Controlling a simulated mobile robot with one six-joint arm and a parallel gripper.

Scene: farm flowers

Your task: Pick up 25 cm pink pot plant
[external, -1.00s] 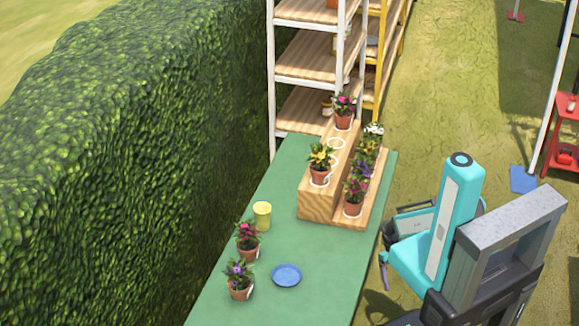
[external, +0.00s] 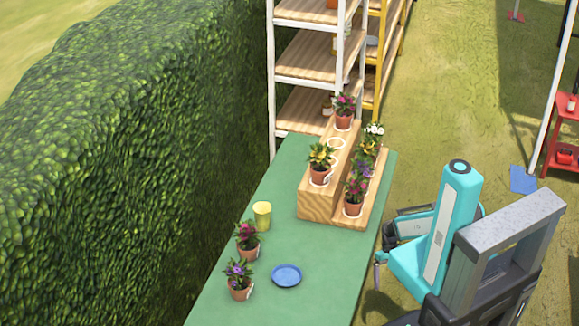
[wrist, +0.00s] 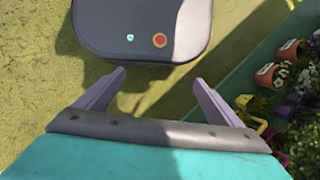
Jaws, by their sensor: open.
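Several potted plants have pink flowers in the external view. One pink pot plant (external: 248,238) stands on the green table near the front left. Another pink pot plant (external: 344,110) stands on the upper step of the wooden stand, and a third pink-purple one (external: 355,192) is at the near end of its lower step. I cannot tell which is 25 cm. My gripper (external: 380,258) hangs just off the table's right edge, apart from all plants. In the wrist view my gripper (wrist: 160,80) is open with nothing between its fingers.
The wooden stand (external: 318,203) also holds a yellow-flowered plant (external: 321,158). A yellow cup (external: 262,215), a blue plate (external: 287,276) and a purple-flowered plant (external: 239,278) are on the table. A hedge (external: 130,150) borders the left. Pots (wrist: 268,75) show at the wrist view's right.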

